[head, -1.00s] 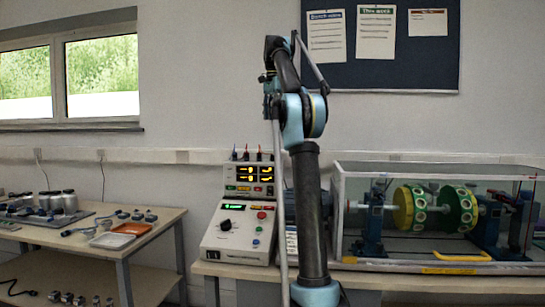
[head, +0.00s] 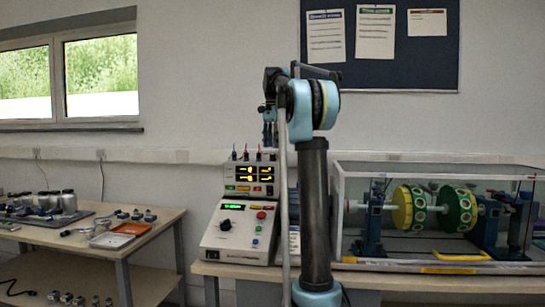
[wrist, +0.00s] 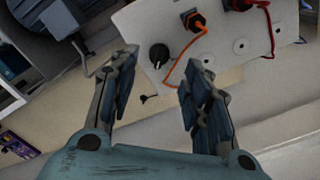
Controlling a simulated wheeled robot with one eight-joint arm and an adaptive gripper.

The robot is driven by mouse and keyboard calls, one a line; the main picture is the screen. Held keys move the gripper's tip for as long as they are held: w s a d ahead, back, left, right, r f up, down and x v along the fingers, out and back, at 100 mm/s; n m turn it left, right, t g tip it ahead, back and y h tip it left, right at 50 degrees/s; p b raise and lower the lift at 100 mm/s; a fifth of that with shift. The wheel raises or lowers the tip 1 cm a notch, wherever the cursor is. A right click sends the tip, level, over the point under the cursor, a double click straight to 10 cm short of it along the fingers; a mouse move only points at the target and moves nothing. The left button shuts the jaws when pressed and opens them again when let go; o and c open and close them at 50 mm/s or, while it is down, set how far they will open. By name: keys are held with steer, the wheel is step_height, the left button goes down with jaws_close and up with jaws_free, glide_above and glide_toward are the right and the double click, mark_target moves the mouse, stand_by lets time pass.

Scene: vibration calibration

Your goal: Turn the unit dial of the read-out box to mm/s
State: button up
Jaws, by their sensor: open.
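The read-out box (head: 238,238) stands on the bench in the head view, with lit yellow displays above and a sloped panel below. A black dial (head: 225,225) with a pale pointer mark sits at the left of that panel; its setting is too small to read. My gripper (head: 269,135) hangs fingers-down above the box, apart from it. In the wrist view my gripper (wrist: 168,65) is open and empty. A pale panel beyond its fingertips carries a round black knob (wrist: 159,55); I cannot tell whether this is the same dial.
In the wrist view an orange plug (wrist: 194,21) and its cable are close to the knob. A clear-walled rotor rig (head: 435,212) stands right of the box. A side table (head: 60,239) with trays stands left, across a gap.

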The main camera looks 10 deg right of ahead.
mark_target(273, 157)
steer(key=shift+f, duration=2.6)
jaws_close()
